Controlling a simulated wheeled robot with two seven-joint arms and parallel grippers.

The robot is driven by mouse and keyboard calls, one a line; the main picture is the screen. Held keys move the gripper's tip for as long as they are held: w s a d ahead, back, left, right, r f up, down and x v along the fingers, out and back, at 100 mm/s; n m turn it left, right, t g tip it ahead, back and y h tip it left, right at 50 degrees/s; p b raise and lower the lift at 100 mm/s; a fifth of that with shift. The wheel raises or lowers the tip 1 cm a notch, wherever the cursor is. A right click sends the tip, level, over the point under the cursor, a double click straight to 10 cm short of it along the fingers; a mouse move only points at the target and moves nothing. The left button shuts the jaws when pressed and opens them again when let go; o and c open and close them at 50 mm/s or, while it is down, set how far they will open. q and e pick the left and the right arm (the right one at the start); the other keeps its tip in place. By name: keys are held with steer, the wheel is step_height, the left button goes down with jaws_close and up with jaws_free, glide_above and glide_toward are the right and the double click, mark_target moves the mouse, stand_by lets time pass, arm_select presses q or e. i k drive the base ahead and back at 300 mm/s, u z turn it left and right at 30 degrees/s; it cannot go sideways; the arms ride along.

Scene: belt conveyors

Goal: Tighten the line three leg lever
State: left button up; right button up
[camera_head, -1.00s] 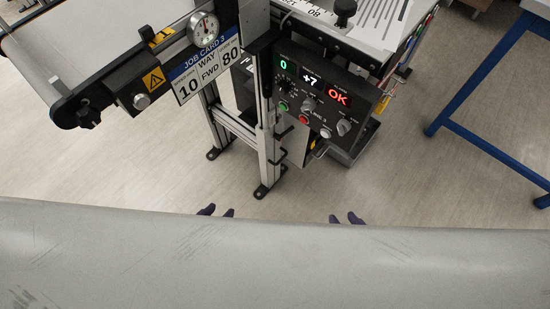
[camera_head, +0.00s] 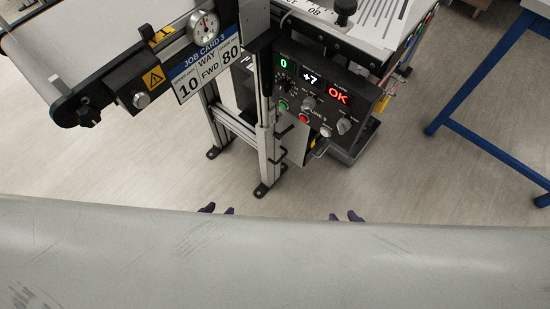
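The conveyor stand with the LINE 3 control panel (camera_head: 325,95) is upper centre. Its aluminium leg (camera_head: 268,150) reaches the floor on a black foot. Small black lever-like parts (camera_head: 283,134) stick out on the right side of this leg; I cannot tell which is the leg lever or whether it is tight. Purple fingertips of my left gripper (camera_head: 218,210) and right gripper (camera_head: 344,216) show just past the large grey surface in front. Each pair of tips is apart, with nothing visible between them. Both are over the floor, nearer than the leg and not touching it.
A belt conveyor (camera_head: 88,35) with a job card (camera_head: 207,65) and a dial gauge (camera_head: 203,24) is upper left. A blue-legged table (camera_head: 480,75) stands right.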

mark_target(277, 136)
steer(key=u, duration=0.35)
steer(key=k, duration=0.45)
steer(key=u, duration=1.05)
steer(key=i, duration=0.95)
steer(key=z, duration=0.95)
